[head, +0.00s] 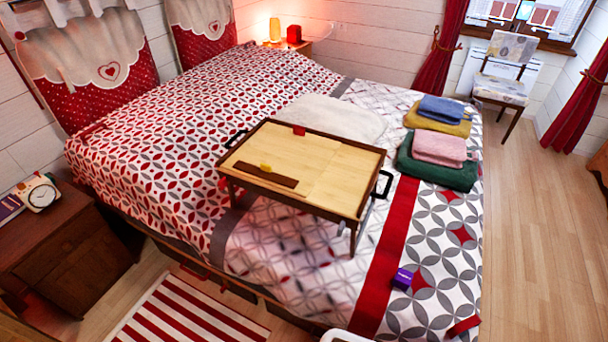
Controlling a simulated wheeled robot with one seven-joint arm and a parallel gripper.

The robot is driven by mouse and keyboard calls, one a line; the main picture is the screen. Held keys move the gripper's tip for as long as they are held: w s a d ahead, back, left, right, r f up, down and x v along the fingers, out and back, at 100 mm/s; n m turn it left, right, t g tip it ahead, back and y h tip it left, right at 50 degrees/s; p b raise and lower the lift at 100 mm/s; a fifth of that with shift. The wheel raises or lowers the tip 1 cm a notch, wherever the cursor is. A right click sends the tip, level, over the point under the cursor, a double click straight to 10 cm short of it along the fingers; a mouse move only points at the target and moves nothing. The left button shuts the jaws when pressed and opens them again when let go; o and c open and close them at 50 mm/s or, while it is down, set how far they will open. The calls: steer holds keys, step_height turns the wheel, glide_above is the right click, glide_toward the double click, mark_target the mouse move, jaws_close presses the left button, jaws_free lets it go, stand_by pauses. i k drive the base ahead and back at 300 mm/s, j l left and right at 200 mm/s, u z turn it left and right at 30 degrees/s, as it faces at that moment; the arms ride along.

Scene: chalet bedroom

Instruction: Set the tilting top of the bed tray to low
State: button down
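A small yellow object (265,167) sits by the strip and a small red one (299,130) at the far rim. A small grey part (341,228) shows below the near right corner.
Folded towels (438,160) lie right of the tray, a white folded blanket (340,118) behind it. A purple box (403,279) lies near the bed's foot. A nightstand (60,240) stands left, a striped rug (190,310) in front. Floor at right is clear.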

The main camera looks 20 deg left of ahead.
mark_target(295, 153)
steer(key=j+u, duration=0.1)
steer(key=j, duration=0.3)
steer(key=i+j, duration=0.15)
steer(key=j, duration=0.2)
steer(key=i+j+u, duration=0.15)
steer(key=j, duration=0.25)
steer(key=j+u, duration=0.1)
steer(key=j, duration=0.25)
steer(key=i+j+u, duration=0.1)
steer(key=j, duration=0.25)
